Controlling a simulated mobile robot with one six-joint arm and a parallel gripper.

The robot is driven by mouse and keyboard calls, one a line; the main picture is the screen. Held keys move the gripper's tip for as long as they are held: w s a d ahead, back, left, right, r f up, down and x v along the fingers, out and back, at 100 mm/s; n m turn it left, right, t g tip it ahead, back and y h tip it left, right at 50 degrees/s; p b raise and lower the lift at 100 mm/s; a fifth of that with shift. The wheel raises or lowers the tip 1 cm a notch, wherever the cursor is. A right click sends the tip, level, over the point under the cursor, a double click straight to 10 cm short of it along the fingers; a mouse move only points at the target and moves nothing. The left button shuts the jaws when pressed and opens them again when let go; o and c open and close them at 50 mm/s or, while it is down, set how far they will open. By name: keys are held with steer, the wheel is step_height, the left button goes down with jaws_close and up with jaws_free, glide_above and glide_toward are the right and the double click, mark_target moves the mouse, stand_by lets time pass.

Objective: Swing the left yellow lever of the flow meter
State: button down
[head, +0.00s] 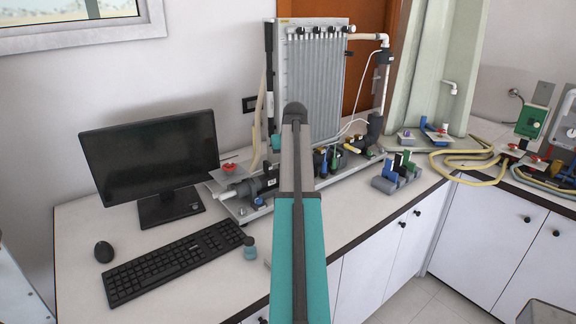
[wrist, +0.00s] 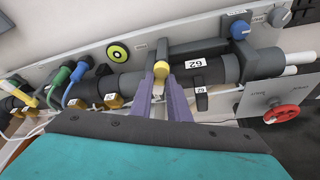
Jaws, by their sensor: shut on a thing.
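The flow meter is a long dark pipe assembly (wrist: 133,82) on a grey base plate. It runs across the wrist view and carries a white "62" label. My gripper (wrist: 161,78) has two purple fingers, one on each side of a small yellow lever (wrist: 161,69), and is shut on it. The lever's rounded end shows between the fingertips; its lower part is hidden. In the head view the flow meter (head: 262,184) lies on the bench, partly behind my arm, which hides the gripper and this lever.
A red handwheel (wrist: 281,114) and a blue knob (wrist: 239,29) sit to the right in the wrist view. Green (wrist: 58,77), blue (wrist: 75,80) and yellow handles stand left.

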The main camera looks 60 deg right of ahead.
steer(key=n, duration=0.2)
steer(key=n+y, duration=0.1)
steer(key=n, duration=0.1)
steer(key=shift+n+t+y, duration=0.3)
steer(key=shift+t, duration=0.1)
stand_by(0.4)
steer(key=c, duration=1.7)
jaws_free()
steer(key=shift+r, duration=0.15)
steer(key=shift+b+v, duration=1.5)
steer(key=shift+v, duration=5.3)
steer(key=shift+s, duration=0.1)
